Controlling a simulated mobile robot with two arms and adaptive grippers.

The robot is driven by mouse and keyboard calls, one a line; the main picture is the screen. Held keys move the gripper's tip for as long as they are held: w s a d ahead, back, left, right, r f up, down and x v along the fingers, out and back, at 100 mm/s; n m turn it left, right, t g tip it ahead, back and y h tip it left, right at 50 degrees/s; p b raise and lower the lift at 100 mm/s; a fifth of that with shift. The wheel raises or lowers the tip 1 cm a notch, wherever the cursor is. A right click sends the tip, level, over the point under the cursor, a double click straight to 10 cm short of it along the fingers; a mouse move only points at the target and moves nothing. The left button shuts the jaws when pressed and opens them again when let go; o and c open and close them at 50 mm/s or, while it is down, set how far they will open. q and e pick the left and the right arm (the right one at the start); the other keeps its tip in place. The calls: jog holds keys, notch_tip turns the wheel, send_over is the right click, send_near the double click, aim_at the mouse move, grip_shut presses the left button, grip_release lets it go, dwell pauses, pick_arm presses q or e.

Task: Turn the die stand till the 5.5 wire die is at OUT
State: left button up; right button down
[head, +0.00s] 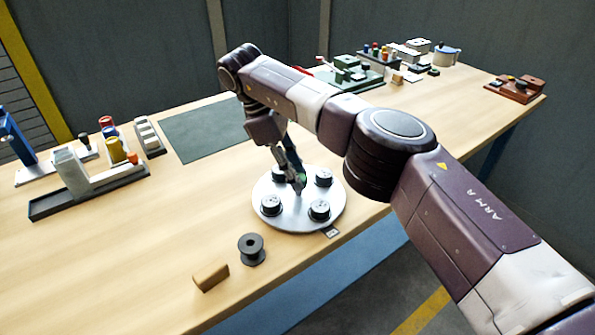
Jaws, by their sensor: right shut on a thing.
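The die stand (294,218) is a round silver plate on the bench, near its front edge. Several black wire dies stand around its rim, among them a front-left die (271,206), a front-right die (319,210) and a right die (323,178). Their size marks are too small to read. My left gripper is not in view.
A black spool (252,249) and a wooden block (211,277) stand front-left of the plate. A dark green mat (205,130) lies behind it. A grey tray (88,191) with parts is at the left. More fixtures stand at the far right.

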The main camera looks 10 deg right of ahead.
jog(key=shift+w+r, duration=0.1)
jog(key=shift+r, duration=0.05)
jog(key=c, duration=1.8)
grip_release()
jog(key=shift+o, duration=1.3)
notch_tip(320, 180, up, 10)
jog(key=shift+f, duration=0.2)
